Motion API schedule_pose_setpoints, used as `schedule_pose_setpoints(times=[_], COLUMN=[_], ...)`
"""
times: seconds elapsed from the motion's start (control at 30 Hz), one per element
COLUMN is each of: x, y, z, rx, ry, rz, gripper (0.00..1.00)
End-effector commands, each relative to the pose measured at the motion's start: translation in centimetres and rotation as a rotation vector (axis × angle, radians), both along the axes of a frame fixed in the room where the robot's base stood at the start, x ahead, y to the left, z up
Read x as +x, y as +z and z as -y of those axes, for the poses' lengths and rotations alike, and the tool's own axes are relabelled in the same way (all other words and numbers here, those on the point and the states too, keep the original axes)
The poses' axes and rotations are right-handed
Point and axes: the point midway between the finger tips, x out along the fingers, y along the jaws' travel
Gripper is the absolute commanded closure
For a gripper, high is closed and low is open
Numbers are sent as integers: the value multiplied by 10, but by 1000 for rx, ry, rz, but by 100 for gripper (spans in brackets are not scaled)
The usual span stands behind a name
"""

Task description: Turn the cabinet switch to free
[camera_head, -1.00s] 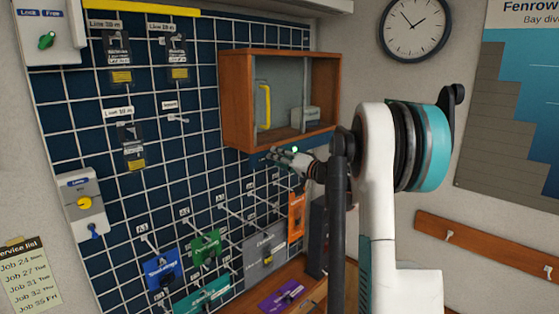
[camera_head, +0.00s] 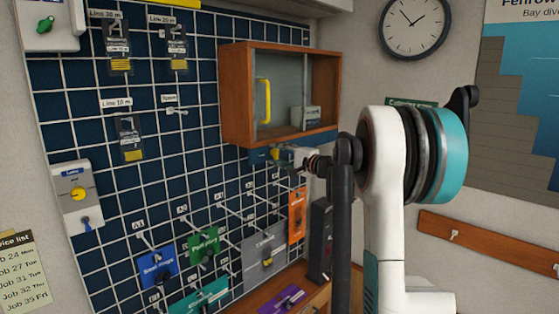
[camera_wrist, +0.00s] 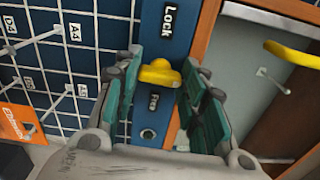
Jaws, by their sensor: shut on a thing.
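The cabinet switch is a yellow knob (camera_wrist: 160,73) on a dark blue strip under the wooden cabinet (camera_head: 230,110). The knob's exact pointing is hard to tell.
The cabinet has a glass front with a yellow handle (camera_head: 264,101). A pegboard (camera_head: 70,130) with hooks and hanging packets is to the left. An orange packet (camera_head: 297,215) hangs just below my gripper. Another switch box (camera_head: 77,198) is at the far left.

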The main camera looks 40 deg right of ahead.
Motion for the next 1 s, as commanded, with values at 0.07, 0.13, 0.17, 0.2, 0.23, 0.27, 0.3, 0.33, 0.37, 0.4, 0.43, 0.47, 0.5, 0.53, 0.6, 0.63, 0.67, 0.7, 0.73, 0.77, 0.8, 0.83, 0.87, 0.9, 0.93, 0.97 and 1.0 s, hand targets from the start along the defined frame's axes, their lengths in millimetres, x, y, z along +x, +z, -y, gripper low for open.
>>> schedule_pose_setpoints(times=[0.07,0.13,0.17,0.2,0.23,0.27,0.3,0.33,0.37,0.4,0.43,0.47,0.5,0.53,0.6,0.63,0.67,0.7,0.73,0.77,0.8,0.83,0.87,0.9,0.93,0.97,1.0], x=[0,0,0,0,0,0,0,0,0,0,0,0,0,0,0,0,0,0,0,0,0,0,0,0,0,0,0], y=[-2,-2,-2,-2,-2,-2,-2,-2,-2,-2,-2,-2,-2,-2,-2,-2,-2,-2,-2,-2,-2,-2,-2,-2,-1,-1,-1], z=[0,0,0,0,0,0,0,0,0,0,0,0,0,0,0,0,0,0,0,0,0,0,0,0,0,0,0], rx=[72,138,166,204,232,260,297,324,351,386,411,435,466,489,538,557,576,598,614,629,646,659,670,682,692,699,707], ry=[-1,-1,-1,-1,-1,-1,-1,-1,-1,-1,-1,-1,-1,-1,-1,-1,-1,-1,-1,-1,-1,-1,-1,-1,-1,-1,-1], rz=[-7,-12,-14,-17,-19,-21,-24,-26,-29,-31,-33,-35,-38,-39,-43,-45,-46,-48,-49,-50,-52,-53,-54,-55,-56,-57,-57], gripper=[86,86,86,86,86,86,86,86,86,86,86,86,86,86,86,86,86,86,86,86,86,86,86,86,86,86,86])
